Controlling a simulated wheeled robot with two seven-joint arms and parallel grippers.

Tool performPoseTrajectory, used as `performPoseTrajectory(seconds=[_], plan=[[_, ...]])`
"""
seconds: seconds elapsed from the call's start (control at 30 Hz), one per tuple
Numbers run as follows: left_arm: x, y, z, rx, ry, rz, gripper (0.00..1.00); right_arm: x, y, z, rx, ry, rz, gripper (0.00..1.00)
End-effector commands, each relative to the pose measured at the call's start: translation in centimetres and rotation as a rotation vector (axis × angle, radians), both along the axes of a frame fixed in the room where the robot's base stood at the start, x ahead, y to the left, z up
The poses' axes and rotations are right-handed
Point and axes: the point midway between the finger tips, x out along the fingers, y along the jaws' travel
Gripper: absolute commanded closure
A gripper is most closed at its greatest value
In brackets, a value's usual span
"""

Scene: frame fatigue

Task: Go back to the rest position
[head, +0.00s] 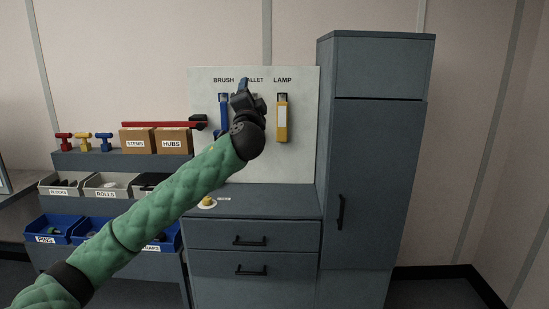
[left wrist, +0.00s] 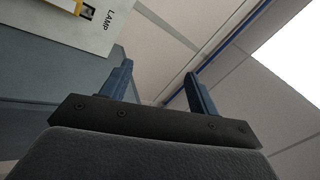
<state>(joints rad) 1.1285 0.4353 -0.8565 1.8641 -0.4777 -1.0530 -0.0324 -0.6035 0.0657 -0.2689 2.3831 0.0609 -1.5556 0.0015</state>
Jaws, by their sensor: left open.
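My left arm, in a green padded sleeve, reaches up from the lower left in the head view. Its left gripper (head: 243,88) is in front of the pale tool board (head: 300,165) and covers much of the middle label. In the left wrist view the two dark blue fingers of the left gripper (left wrist: 158,72) stand apart with nothing between them. They point up toward the ceiling, clear of the board. My right gripper is not in view.
A blue brush (head: 223,112) and a yellow lamp (head: 282,122) hang on the board. Below is a grey drawer cabinet (head: 255,236), with a tall cabinet (head: 370,180) to the right. A rack with labelled bins (head: 53,229) stands left, partly behind my arm.

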Motion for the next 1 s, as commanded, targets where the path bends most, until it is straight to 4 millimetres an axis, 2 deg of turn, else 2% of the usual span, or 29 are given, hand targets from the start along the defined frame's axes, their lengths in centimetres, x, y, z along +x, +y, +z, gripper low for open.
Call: performPoseTrajectory(seconds=[0.1, 0.5, 0.8, 1.0], plan=[[-1.8, 0.5, -4.2, -0.139, 0.141, 0.000, 0.39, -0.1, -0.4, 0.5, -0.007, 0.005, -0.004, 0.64], [-8.8, 1.9, -17.7, -0.444, 0.561, -0.004, 0.39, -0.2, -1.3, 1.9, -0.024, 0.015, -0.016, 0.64], [-14.8, 2.7, -26.4, -0.587, 0.806, -0.020, 0.39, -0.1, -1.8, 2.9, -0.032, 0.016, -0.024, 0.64], [-18.7, 3.2, -31.4, -0.671, 0.929, -0.037, 0.39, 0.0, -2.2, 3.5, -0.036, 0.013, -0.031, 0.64]])
